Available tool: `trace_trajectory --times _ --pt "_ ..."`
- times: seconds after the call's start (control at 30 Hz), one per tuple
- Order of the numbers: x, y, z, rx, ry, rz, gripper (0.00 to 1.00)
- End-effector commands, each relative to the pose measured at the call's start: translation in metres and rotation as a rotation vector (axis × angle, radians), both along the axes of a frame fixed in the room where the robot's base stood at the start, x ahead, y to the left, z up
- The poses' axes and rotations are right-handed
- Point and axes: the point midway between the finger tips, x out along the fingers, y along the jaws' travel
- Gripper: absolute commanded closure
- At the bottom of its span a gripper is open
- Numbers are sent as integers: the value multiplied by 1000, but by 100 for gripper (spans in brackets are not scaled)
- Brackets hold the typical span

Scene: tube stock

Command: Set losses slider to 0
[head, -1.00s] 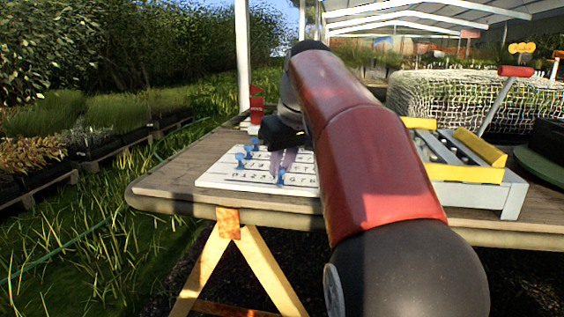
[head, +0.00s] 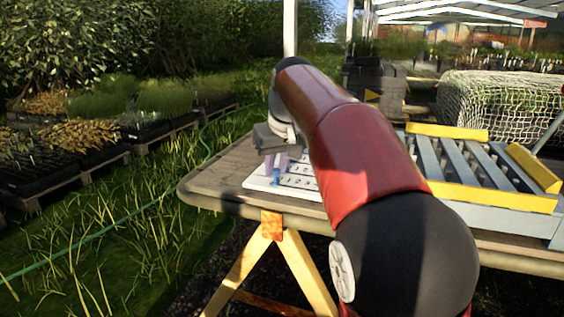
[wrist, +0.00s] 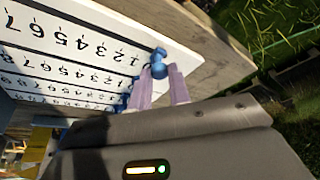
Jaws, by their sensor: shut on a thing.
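The white slider board (head: 258,186) lies on the left part of the wooden table, with rows of printed numbers; it fills the upper left of the wrist view (wrist: 150,27). My gripper (head: 274,168) is over the board's front left, with its pale purple fingers pointing down. It is shut on a blue slider knob (head: 276,181) in the front row. In the wrist view the knob (wrist: 159,60) sits at the fingertips (wrist: 163,70), near the row's low-number end, just past the 1. Other blue knobs (wrist: 124,102) show beside the fingers. Row names are not readable.
A grey rack with yellow end bars (head: 470,165) stands on the table (head: 215,185) to the right, behind my arm. A netted bale (head: 500,105) is beyond it. Grass and plant trays (head: 60,150) lie off the table's left edge.

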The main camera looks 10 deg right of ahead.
Motion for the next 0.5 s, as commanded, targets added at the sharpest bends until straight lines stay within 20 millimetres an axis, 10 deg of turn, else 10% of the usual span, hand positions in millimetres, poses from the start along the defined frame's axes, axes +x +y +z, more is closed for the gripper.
trace_trajectory --times 0.2,0.5 --pt "2 3 1 4 -7 5 59" --pt "0 2 3 3 -6 4 59"
